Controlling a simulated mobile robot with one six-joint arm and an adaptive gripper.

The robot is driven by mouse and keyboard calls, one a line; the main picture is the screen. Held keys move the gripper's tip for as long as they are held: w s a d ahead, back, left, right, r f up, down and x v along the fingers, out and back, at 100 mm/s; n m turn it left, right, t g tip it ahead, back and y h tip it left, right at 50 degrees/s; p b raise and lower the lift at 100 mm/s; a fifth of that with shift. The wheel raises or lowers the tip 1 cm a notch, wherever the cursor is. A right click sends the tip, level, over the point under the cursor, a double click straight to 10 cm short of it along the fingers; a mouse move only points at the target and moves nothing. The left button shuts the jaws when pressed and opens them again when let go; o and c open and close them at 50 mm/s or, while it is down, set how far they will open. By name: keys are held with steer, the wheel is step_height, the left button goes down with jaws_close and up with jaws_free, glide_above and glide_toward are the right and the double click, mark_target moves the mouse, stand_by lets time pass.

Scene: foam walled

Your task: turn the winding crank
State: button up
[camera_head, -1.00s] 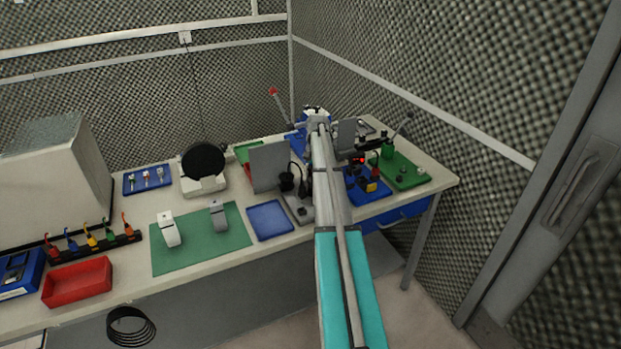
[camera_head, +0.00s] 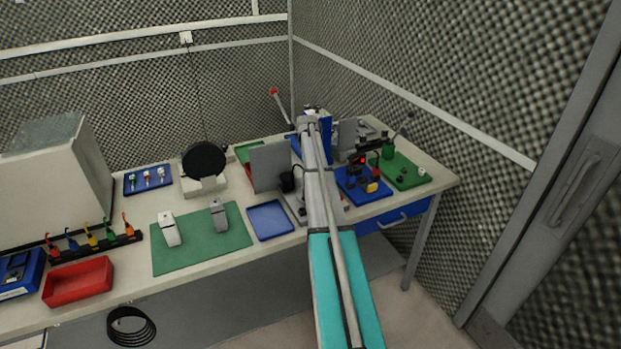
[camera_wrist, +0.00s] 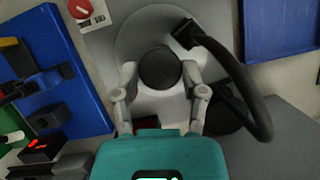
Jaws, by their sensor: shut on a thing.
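The winding crank's dark round knob (camera_wrist: 160,68) shows in the wrist view, in front of a pale grey disc (camera_wrist: 135,42). My gripper (camera_wrist: 160,76) has one finger on each side of the knob and is shut on it. The knob covers whatever lies under it, so the crank's arm cannot be made out. In the head view my own arm hides the gripper and the crank; only a grey upright panel (camera_head: 271,167) shows beside that spot.
A thick black cable (camera_wrist: 240,80) curves close to my right finger. A blue board (camera_wrist: 62,75) with a black box lies at left, and a red knob (camera_wrist: 80,8) is near the top. A blue tray (camera_head: 270,220) and green mat (camera_head: 190,255) lie left of my arm.

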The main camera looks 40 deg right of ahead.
steer(key=shift+w+a+n+h, duration=0.15)
steer(key=shift+n+h, duration=0.5)
steer(key=shift+n, duration=1.15)
steer(key=shift+a+n+h, duration=0.1)
steer(key=shift+n+h, duration=0.55)
steer(key=shift+n, duration=1.15)
steer(key=shift+a+n+t+h, duration=0.15)
steer(key=shift+n+h, duration=0.45)
steer(key=shift+n, duration=1.05)
steer(key=shift+n+t+h, duration=0.25)
steer(key=shift+n+h, duration=0.35)
steer(key=shift+n, duration=1.05)
steer(key=shift+n+t+h, duration=0.3)
steer(key=shift+n+t, duration=0.3)
steer(key=shift+n, duration=1.1)
steer(key=shift+s+n+t+h, duration=0.15)
steer(key=shift+n+t, duration=0.2)
steer(key=shift+n, duration=0.6)
steer(key=shift+s+n+t+h, duration=0.15)
steer(key=shift+n+t, duration=0.2)
steer(key=shift+n, duration=0.6)
steer(key=shift+n+t, duration=0.55)
steer(key=shift+n, duration=0.95)
steer(key=shift+n+t, duration=0.55)
steer(key=shift+n, duration=0.95)
steer(key=shift+n, duration=0.4)
steer(key=o, duration=1.1)
steer(key=shift+w+f, duration=0.1)
steer(key=shift+f, duration=0.05)
